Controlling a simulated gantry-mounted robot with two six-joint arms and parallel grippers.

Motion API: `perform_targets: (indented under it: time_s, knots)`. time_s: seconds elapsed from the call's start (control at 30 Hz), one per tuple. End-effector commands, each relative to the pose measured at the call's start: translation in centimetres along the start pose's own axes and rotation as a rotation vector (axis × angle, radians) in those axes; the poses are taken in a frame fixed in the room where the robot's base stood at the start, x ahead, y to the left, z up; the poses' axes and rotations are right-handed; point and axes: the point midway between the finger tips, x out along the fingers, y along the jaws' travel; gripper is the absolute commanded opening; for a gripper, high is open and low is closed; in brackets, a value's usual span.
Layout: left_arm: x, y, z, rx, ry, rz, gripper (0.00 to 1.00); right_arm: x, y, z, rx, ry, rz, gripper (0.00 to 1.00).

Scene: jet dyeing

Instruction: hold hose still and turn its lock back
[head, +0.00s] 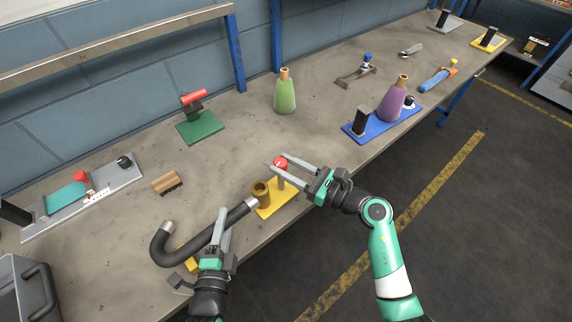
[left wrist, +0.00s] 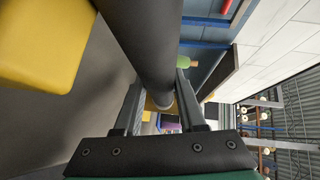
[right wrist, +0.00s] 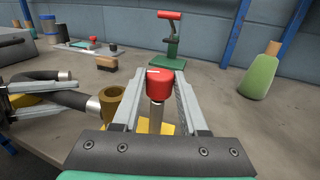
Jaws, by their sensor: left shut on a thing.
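The black U-shaped hose (head: 197,247) has silver ends and lies at the front edge of the bench. My left gripper (head: 224,225) is shut on it; the hose also runs between the fingers in the left wrist view (left wrist: 143,40). One silver end is close beside a brown socket (head: 261,193) on a yellow plate (head: 279,200); I cannot tell whether it touches. A red-capped post (head: 280,163), apparently the lock, stands on the same plate. My right gripper (head: 291,170) is open with its fingers either side of the red cap, also seen in the right wrist view (right wrist: 159,85).
A brown-handled brush (head: 167,183), a green stand with a red handle (head: 200,125) and a green cone bottle (head: 285,95) lie behind. A blue plate (head: 382,123) with a purple cone bottle (head: 393,99) is to the right. A grey case (head: 25,288) is at lower left.

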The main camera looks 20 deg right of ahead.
Motion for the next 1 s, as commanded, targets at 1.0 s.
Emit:
perform_targets:
  time_s: [1.0]
  knots:
    - [0.00,0.00,-0.03,0.000,0.001,-0.001,0.00,0.29,-0.88,-0.40,-0.002,0.014,0.338,0.00]
